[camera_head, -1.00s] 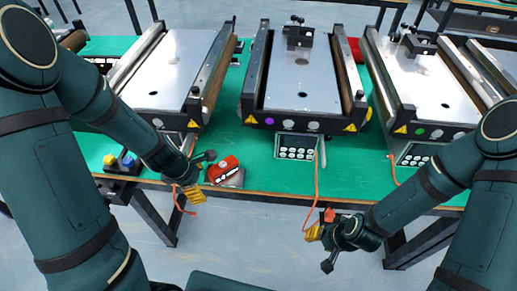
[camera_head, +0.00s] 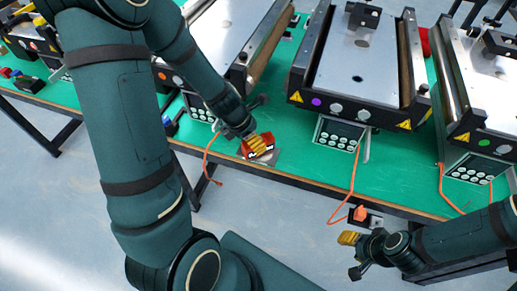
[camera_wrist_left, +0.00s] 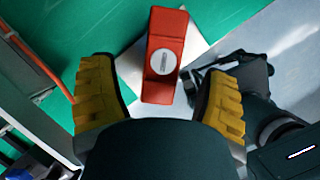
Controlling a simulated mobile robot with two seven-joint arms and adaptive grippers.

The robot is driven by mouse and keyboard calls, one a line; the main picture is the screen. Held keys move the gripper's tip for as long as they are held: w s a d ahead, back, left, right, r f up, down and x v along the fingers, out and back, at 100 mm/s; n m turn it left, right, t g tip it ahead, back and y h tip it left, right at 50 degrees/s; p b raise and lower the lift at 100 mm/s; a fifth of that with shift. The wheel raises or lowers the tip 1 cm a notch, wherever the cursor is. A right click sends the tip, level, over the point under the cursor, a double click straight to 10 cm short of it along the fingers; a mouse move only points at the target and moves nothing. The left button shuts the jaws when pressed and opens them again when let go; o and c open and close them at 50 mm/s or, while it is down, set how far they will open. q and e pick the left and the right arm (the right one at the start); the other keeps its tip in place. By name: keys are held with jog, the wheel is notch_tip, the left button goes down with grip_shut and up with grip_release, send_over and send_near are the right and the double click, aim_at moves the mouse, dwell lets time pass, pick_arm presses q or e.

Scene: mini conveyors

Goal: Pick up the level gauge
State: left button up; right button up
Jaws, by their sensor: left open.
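The level gauge (camera_head: 262,150) is a small red block with a pale round dial, resting on a grey metal plate at the front edge of the green table. It also shows in the left wrist view (camera_wrist_left: 164,35), where the plate (camera_wrist_left: 130,68) lies under it. My left gripper (camera_head: 257,143) is over the gauge and partly hides it in the head view. In the left wrist view its yellow fingers are apart, with the near end of the gauge showing between them (camera_wrist_left: 160,98). My right gripper (camera_head: 350,238) is empty in front of the table; its finger gap is unclear.
Mini conveyors (camera_head: 352,75) stand along the green table (camera_head: 300,160), with keypad boxes (camera_head: 338,133) at their front. Orange cables (camera_head: 355,175) hang over the front edge.

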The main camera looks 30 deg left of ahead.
pick_arm(q)
jog(key=shift+b+x, duration=1.55)
jog(key=shift+x, duration=1.25)
jog(key=shift+d+r, duration=0.15)
jog(key=shift+r, duration=0.05)
grip_shut()
